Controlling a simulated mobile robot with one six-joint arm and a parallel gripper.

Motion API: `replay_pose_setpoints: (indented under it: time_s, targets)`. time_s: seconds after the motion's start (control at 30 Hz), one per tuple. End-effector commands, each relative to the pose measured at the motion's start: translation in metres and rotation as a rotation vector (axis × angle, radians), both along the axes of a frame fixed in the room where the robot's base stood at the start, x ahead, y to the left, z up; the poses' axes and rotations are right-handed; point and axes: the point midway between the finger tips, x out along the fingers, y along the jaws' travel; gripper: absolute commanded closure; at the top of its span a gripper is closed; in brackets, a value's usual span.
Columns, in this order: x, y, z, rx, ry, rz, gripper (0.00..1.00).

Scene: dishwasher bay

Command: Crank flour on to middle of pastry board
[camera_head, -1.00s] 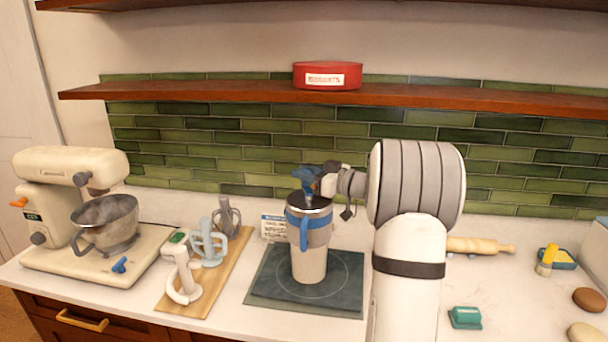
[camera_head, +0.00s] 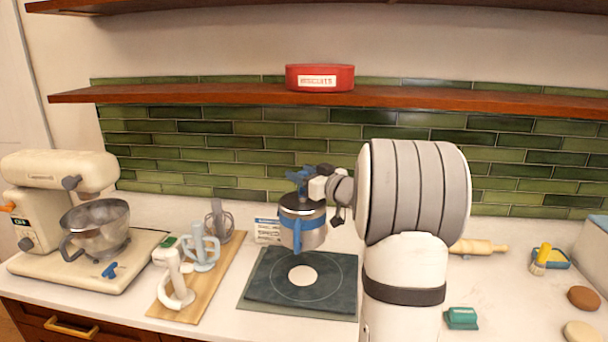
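A metal flour sifter (camera_head: 314,240) with a blue band and a blue side handle hangs upright in the air over the dark pastry board (camera_head: 262,292). A blue crank part (camera_head: 299,176) shows at its top. My gripper (camera_head: 310,184) is at that top part and appears shut on it; the fingertips are small and partly hidden. A pale round patch (camera_head: 303,275), apparently flour, lies on the board inside the thin marked ring, around its middle. A clear gap shows between the sifter's bottom and the patch.
A stand mixer (camera_head: 62,165) with a metal bowl stands left. A wooden board (camera_head: 213,278) with several mixer tools lies between it and the pastry board. A rolling pin (camera_head: 480,246), a brush (camera_head: 541,260) and a green item (camera_head: 461,318) are right. A shelf (camera_head: 200,94) runs above.

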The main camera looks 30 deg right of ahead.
Motion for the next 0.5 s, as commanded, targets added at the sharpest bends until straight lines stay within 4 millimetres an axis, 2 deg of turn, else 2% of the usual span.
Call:
replay_pose_setpoints:
  time_s: [0.23,0.5]
  targets:
    - [-0.006,-0.002,-0.001,0.0,0.0,-0.001,0.53]
    - [-0.048,-0.016,-0.002,0.0,0.0,-0.004,0.53]
